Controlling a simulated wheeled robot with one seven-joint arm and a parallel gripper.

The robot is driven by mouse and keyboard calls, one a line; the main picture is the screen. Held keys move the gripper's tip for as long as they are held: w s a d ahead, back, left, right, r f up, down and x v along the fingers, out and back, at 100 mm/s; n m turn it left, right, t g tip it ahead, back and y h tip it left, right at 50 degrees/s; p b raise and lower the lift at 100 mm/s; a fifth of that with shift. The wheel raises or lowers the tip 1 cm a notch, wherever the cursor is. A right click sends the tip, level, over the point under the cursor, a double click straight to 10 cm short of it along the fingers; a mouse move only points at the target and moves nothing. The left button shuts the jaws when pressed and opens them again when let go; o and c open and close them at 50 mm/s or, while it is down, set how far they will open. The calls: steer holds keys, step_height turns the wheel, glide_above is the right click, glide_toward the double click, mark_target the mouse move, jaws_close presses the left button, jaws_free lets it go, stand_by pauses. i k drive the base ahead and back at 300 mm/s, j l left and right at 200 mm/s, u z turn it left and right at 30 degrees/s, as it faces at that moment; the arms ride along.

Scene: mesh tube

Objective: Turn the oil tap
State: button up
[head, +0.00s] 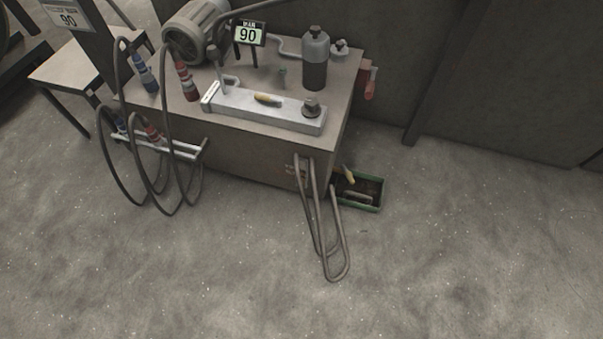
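A small yellow lever (348,174) sticks out low on the right side of the grey machine cabinet (230,157), just above a green-rimmed tray (366,208) on the floor. It looks like a tap handle, but it is small and the fitting behind it is partly hidden. Which of the two is the oil tap I cannot tell for sure. My gripper is not in view.
Dark hoses (335,265) loop down to the floor in front of the tray. More hoses with red and blue grips hang at the left. A motor (197,29), a dark bottle (315,66) and a display (248,34) stand on top. Floor in front and right is clear.

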mark_target(352, 180)
steer(key=i+u, duration=0.3)
steer(key=i, duration=0.15)
steer(key=i+l+u, duration=0.15)
steer(key=i+u, duration=0.15)
steer(key=i+l+u, duration=0.35)
steer(key=i, duration=0.15)
steer(key=j, duration=0.1)
